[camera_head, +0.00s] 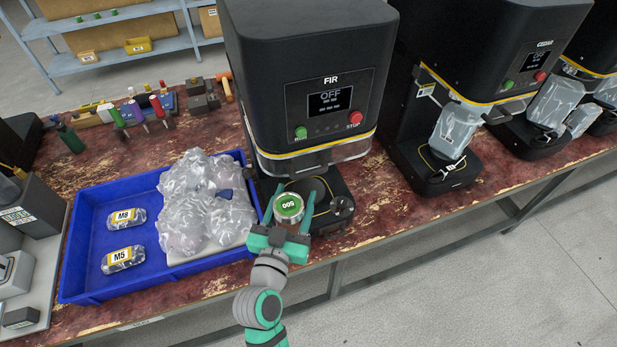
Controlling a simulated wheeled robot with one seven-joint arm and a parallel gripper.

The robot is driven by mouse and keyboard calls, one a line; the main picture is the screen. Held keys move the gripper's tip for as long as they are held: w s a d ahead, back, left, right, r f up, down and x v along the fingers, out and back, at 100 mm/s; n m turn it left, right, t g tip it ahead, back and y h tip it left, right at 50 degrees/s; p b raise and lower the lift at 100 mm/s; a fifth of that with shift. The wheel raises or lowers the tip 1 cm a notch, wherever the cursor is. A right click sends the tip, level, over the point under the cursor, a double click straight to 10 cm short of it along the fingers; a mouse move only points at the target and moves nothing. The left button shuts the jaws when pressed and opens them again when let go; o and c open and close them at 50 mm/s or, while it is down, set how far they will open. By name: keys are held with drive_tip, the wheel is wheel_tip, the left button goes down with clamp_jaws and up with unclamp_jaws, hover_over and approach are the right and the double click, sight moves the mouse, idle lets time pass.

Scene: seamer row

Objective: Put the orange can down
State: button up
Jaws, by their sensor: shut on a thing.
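A short silver can (289,207) with a round green top marked with dark figures is in my gripper (291,205). No orange shows on it, and its sides are mostly hidden. My gripper's two teal fingers are shut on either side of the can. The can is at the front left of the base of the black machine labelled FIR (330,80), beside its round seat (318,190). I cannot tell whether the can touches the base or is above it.
A blue tray (82,235) on the left holds clear bags and two packs labelled M8 (126,219) and M5 (123,260). More black machines (450,90) stand to the right. Worn red bench top (385,215) is bare right of the FIR machine. Tools (140,115) lie behind the tray.

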drive_tip(key=f+x, duration=0.3)
drive_tip(key=x, duration=1.5)
drive_tip(key=shift+w+f, duration=0.15)
drive_tip(key=shift+f, duration=0.1)
drive_tip(key=o, duration=1.5)
drive_tip(key=shift+f, duration=0.2)
